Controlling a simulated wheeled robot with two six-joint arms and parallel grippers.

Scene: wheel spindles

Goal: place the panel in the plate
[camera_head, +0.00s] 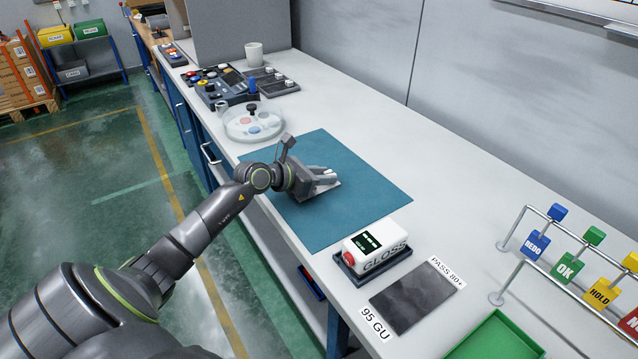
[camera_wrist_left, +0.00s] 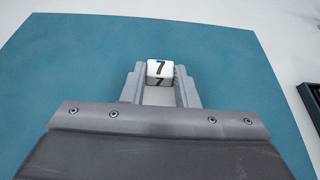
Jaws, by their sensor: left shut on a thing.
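My left gripper (camera_head: 326,177) is low over the blue-green mat, with its fingers shut on a small white block marked 7 (camera_wrist_left: 160,69). The block also sits between the fingertips in the left wrist view. A pale flat panel (camera_head: 318,193) shows under the fingers, mostly hidden by the gripper; I cannot tell if it touches the mat. My right gripper is not in view.
The blue-green mat (camera_head: 360,205) has free room around the gripper. A white GLOSS meter (camera_head: 376,241) sits near its front edge, beside a dark grey square (camera_head: 412,298). A green tray (camera_head: 497,340) and a rail of coloured tags (camera_head: 568,268) stand at right.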

